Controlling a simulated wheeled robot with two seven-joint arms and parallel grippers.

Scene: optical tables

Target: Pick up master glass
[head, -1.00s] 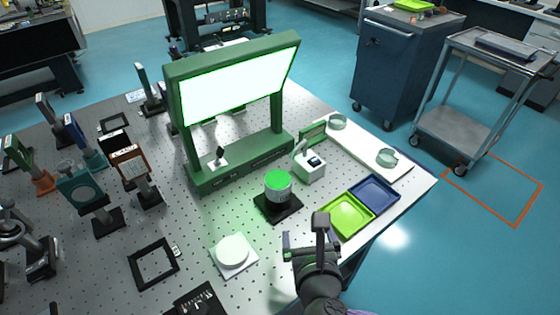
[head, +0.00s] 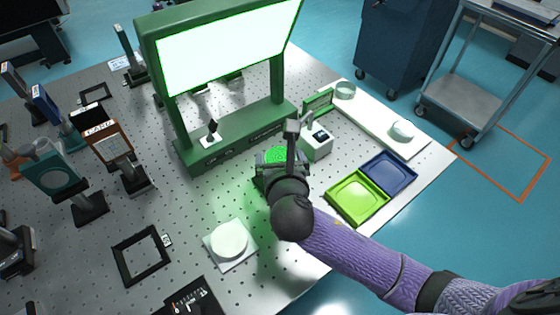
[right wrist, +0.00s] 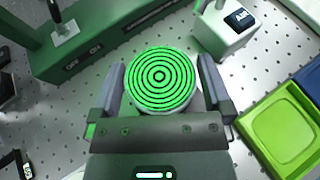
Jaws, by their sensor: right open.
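A round disc with bright green concentric rings, which I take to be the master glass (right wrist: 159,77), sits on a pale round body seen from above in the right wrist view. In the head view its green top (head: 275,155) is partly hidden behind my gripper. My right gripper (right wrist: 163,88) is open, with one finger on each side of the disc; it also shows in the head view (head: 283,162). Small gaps seem to show beside the disc, but I cannot tell if a finger touches. My left gripper is not in view.
A green frame with a lit panel (head: 225,45) stands behind the disc. A small white device (head: 316,144) is close at its right. A lime tray (head: 356,198) and a blue tray (head: 388,174) lie at right. A white disc on a plate (head: 229,241) lies in front.

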